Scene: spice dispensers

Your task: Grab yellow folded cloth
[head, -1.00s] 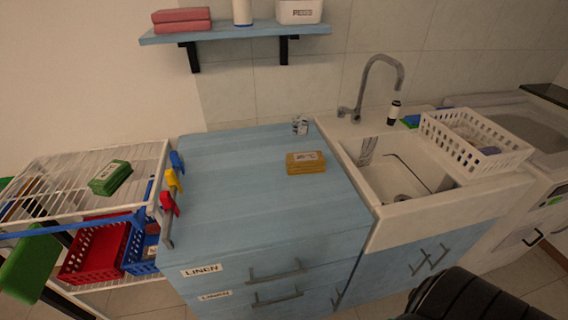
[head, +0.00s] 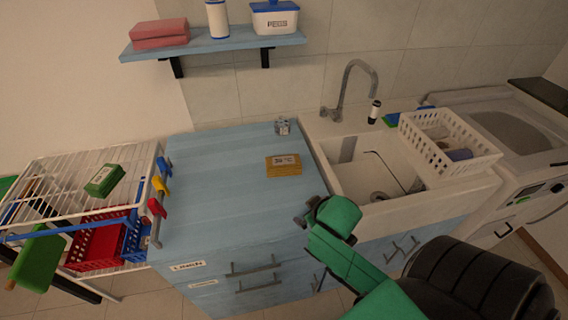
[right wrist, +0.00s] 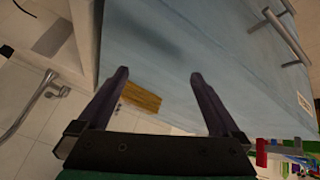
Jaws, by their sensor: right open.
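The yellow folded cloth (head: 283,165) lies flat on the blue counter top, near its right edge beside the sink, with a label on it. In the right wrist view the cloth (right wrist: 141,97) shows beyond the fingers, nearer the left finger. My right gripper (right wrist: 155,75) is open and empty, its two dark fingers apart. In the head view the right gripper (head: 304,212) is at the counter's front right corner, short of the cloth and apart from it; its fingers are partly hidden. My left gripper is not in view.
The blue counter (head: 215,200) is mostly clear, with a small metallic item (head: 282,126) at the back. The sink (head: 365,170) and white basket (head: 450,145) are on the right. A wire rack (head: 60,185) and coloured clips (head: 158,187) are on the left. A shelf (head: 215,42) hangs above.

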